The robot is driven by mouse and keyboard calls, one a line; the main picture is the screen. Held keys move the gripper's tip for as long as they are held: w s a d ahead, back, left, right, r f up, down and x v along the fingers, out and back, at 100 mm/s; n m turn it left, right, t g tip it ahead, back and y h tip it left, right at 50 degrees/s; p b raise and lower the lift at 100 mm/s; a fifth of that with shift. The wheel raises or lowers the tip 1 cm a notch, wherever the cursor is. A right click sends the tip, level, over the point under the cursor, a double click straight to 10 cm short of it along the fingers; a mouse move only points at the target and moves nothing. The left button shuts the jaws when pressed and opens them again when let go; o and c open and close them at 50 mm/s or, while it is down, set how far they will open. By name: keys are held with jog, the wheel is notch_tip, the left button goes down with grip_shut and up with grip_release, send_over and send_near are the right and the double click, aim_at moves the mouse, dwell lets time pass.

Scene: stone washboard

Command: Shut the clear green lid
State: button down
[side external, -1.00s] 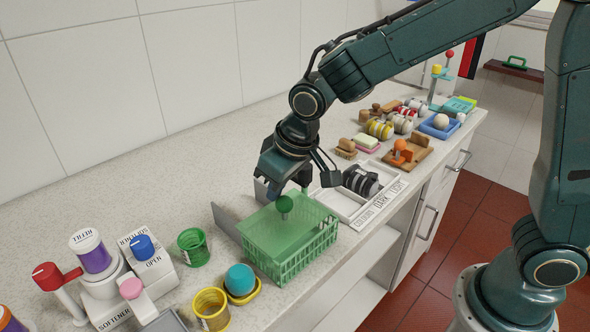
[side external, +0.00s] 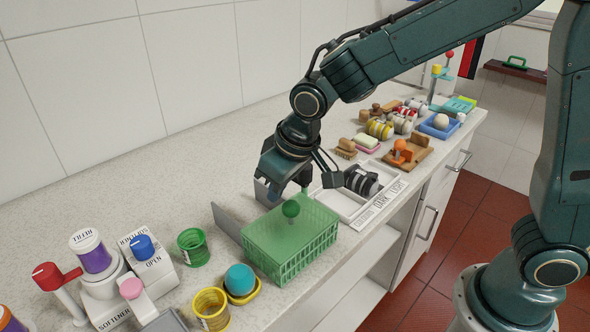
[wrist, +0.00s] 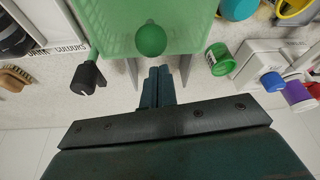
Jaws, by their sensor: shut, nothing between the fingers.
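The clear green lid (side external: 268,232) lies over the top of the green basket (side external: 300,256) and looks about flat, with a round green knob (side external: 290,209) standing up from it. In the wrist view the lid (wrist: 110,25) fills the top, with the knob (wrist: 150,40) ahead of the fingertips. My gripper (side external: 272,190) is shut and empty, above the basket's wall-side edge. Its fingers (wrist: 160,72) point toward the knob and look apart from it. I cannot tell whether the lid's far edge is fully seated.
Grey upright plates (side external: 226,222) stand on the wall side of the basket. A white tray (side external: 345,205) with a dark striped roll is to the right. A green cup (side external: 193,247), a yellow cup (side external: 211,308) and a teal ball (side external: 240,279) are to the left.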

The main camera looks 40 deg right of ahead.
jog(key=shift+w+a+r, duration=0.15)
jog(key=shift+w, duration=0.45)
jog(key=shift+w+a+r, duration=0.1)
jog(key=shift+w, duration=0.5)
jog(key=shift+r, duration=0.4)
notch_tip(320, 180, up, 8)
jog(key=r, duration=0.1)
send_over(282, 218)
jog(key=shift+f, duration=0.1)
jog(key=s+d+m, duration=0.1)
jog(key=s+d, duration=0.7)
jog(key=s, duration=0.2)
jog(key=s+d+m+t, duration=0.1)
jog(key=s+d, duration=0.6)
jog(key=s, duration=0.4)
jog(key=shift+s+d+t+h, duration=0.15)
jog(key=shift+d+t+h, duration=0.15)
jog(key=shift+d+h, duration=0.1)
